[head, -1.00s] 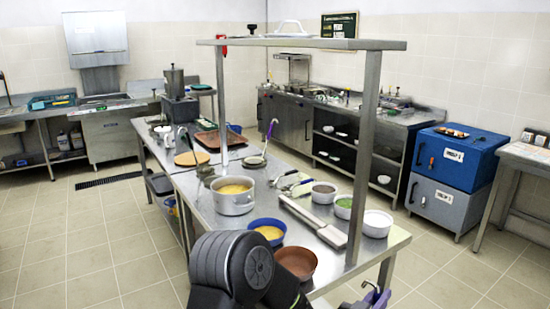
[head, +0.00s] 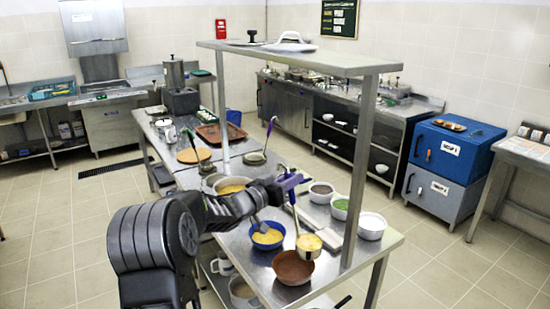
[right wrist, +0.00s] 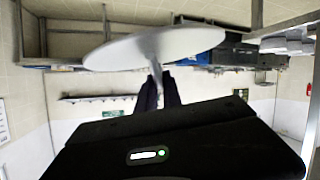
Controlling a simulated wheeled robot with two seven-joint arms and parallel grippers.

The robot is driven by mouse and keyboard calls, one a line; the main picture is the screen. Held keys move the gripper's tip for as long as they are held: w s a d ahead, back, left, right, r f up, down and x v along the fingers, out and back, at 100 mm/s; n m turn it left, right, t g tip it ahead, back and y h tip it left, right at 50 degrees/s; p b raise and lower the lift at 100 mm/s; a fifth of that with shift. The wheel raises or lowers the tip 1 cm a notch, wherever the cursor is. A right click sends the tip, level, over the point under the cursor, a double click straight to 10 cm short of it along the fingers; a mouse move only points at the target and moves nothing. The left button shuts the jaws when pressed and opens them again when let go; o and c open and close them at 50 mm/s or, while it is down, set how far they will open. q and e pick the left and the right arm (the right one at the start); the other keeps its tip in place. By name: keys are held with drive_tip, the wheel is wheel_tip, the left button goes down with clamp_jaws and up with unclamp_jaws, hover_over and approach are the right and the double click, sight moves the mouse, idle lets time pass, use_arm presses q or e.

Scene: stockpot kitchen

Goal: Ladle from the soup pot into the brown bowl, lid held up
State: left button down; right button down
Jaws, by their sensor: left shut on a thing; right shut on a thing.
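My left gripper (head: 288,181) is shut on the purple handle of a ladle (head: 309,244). The ladle hangs down with yellow soup in its bowl, just above the far edge of the brown bowl (head: 293,268) as seen in the head view. The brown bowl's visible inside is brown. The soup pot (head: 209,184) with yellow soup stands behind my left forearm, which hides part of it. In the right wrist view, my right gripper (right wrist: 160,88) is shut on the stem of a pale round lid (right wrist: 155,48). The right gripper is outside the head view.
A blue bowl (head: 267,240) of yellow food stands left of the ladle. Several small tubs, one a white tub (head: 371,227), stand to the right. A shelf post (head: 358,170) rises near them. A white lid (head: 289,44) lies on the overhead shelf.

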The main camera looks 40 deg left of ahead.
drive_tip(key=shift+r+p, duration=0.45)
drive_tip(key=shift+r, duration=0.3)
use_arm(q)
drive_tip(key=s+a+r+y, duration=0.1)
drive_tip(key=a+r, duration=0.2)
drive_tip(key=a, duration=0.1)
drive_tip(key=shift+s+a+r+n, duration=0.15)
drive_tip(key=shift+s+a+n, duration=0.15)
drive_tip(key=shift+s+a, duration=0.1)
